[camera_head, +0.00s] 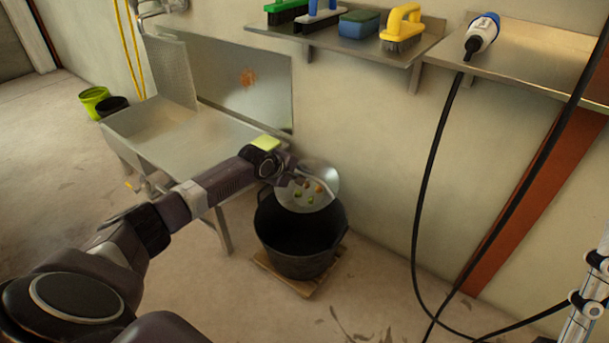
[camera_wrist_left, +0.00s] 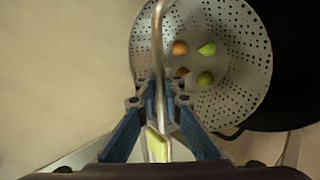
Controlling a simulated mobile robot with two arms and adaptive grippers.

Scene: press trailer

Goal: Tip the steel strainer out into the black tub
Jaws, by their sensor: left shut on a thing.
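The steel strainer (camera_head: 323,178) is a perforated round bowl, held above the black tub (camera_head: 298,246). Several small orange and green pieces lie in it. My left gripper (camera_head: 289,178) is shut on the strainer's handle. In the left wrist view, my left gripper (camera_wrist_left: 160,95) has its fingers around the metal handle, and the strainer (camera_wrist_left: 228,38) with the pieces lies beyond. The tub (camera_wrist_left: 292,65) shows dark at the right of that view. The tub is open and its bottom looks dark. My right gripper is not in view.
The tub stands on a wooden pallet (camera_head: 288,279) by the wall. A steel sink (camera_head: 150,118) stands to the left. A shelf with brushes (camera_head: 402,24) and a shelf with a blue-and-white tool (camera_head: 483,36) are above. A black cable hangs at the right.

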